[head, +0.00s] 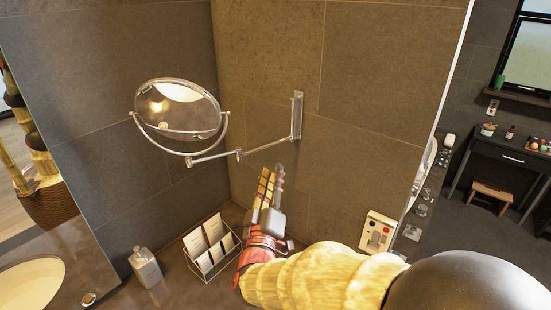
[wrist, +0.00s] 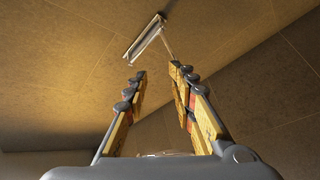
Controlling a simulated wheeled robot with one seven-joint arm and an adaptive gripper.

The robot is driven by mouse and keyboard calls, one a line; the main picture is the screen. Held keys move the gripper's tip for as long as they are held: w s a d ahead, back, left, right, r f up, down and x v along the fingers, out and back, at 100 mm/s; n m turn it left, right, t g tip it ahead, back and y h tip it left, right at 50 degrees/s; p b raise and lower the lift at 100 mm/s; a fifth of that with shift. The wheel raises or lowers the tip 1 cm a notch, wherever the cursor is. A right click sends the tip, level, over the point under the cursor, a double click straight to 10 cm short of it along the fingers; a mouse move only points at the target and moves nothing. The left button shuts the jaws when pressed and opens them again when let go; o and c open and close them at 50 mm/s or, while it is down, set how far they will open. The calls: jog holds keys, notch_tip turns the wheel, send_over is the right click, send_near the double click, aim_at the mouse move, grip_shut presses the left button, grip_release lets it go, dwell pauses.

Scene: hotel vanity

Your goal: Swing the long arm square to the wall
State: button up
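A round chrome-framed mirror (head: 180,108) hangs on a jointed chrome arm from a wall plate (head: 298,115) on the brown tiled wall. The long arm (head: 268,146) slants down and left from the plate to an elbow joint (head: 239,154); a shorter link (head: 212,157) runs on to the mirror. My gripper (head: 272,174) points up just below the long arm in the head view. In the wrist view its fingers (wrist: 159,73) stand apart with a gap between them. The wall plate (wrist: 146,38) shows beyond the fingertips. No contact with the long arm is clear.
A wire rack of cards (head: 210,248) and a grey bottle (head: 146,267) stand on the counter left of my gripper. A basin (head: 30,284) lies at the lower left.

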aim_at(266, 147)
jog(key=a+x, duration=0.1)
jog(key=x, duration=0.5)
jog(key=shift+w+d, duration=0.35)
jog(key=shift+w, duration=0.05)
jog(key=shift+c, duration=0.9)
jog(key=c, duration=0.4)
grip_shut()
grip_release()
jog(key=o, duration=0.6)
